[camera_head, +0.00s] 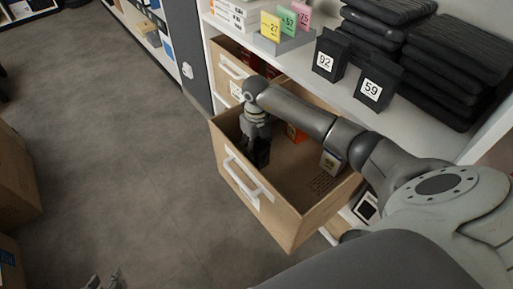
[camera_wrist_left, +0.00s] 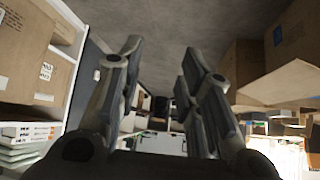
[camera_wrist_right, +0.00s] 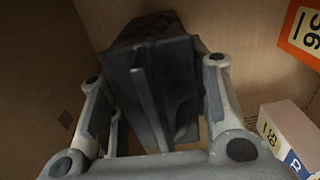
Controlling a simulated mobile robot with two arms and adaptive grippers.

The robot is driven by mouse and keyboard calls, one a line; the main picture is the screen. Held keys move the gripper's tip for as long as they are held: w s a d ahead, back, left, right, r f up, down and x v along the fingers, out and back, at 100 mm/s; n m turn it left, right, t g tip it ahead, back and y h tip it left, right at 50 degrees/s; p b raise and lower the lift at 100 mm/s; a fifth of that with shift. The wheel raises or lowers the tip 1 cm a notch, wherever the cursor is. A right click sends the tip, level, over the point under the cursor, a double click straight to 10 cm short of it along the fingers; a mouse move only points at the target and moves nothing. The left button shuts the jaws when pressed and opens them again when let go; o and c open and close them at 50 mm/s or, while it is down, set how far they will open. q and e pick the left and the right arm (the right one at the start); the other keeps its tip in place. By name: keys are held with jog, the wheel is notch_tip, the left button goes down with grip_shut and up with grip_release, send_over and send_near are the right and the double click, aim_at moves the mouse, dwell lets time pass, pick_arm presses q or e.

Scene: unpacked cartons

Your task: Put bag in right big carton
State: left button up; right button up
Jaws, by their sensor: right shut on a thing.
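A black bag (camera_wrist_right: 150,85) is between the fingers of my right gripper (camera_wrist_right: 158,110) in the right wrist view, with brown carton walls around it. In the head view, my right gripper (camera_head: 257,145) points down inside the open big carton (camera_head: 288,226) with the white handle, the nearer and more right of two. The bag's dark lower part (camera_head: 258,158) shows there; I cannot tell whether it touches the carton floor. My left gripper (camera_head: 104,281) is at the bottom edge of the head view. In the left wrist view its fingers (camera_wrist_left: 160,85) are apart and empty.
An orange box (camera_head: 295,132) and a small white-labelled box (camera_head: 331,161) are in the same carton. Another carton (camera_head: 233,66) stands behind it. Black bags numbered 92 (camera_head: 327,60) and 59 (camera_head: 373,90) stand on the shelf above. Grey floor lies open at left.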

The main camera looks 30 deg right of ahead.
pick_arm(q)
jog(key=shift+w+d+r+t, duration=0.15)
jog(key=shift+w+r+t, duration=0.2)
jog(key=shift+w, duration=0.15)
pick_arm(e)
jog(key=shift+f, duration=0.4)
jog(key=shift+f, duration=0.1)
jog(key=o, duration=1.2)
jog(key=shift+c, duration=0.2)
pick_arm(q)
jog(key=shift+w+r, duration=0.15)
jog(key=shift+w, duration=0.05)
pick_arm(e)
notch_tip(320, 180, up, 8)
jog(key=shift+p, duration=1.1)
pick_arm(q)
jog(key=s+a+f+g, duration=0.1)
jog(key=s+g, duration=0.1)
jog(key=s, duration=0.3)
jog(key=s+a+f+g+y, duration=0.1)
jog(key=s+a+f+g, duration=0.1)
jog(key=s, duration=0.3)
jog(key=shift+g+p, duration=0.4)
jog(key=shift+g, duration=0.25)
pick_arm(e)
jog(key=shift+r, duration=2.15)
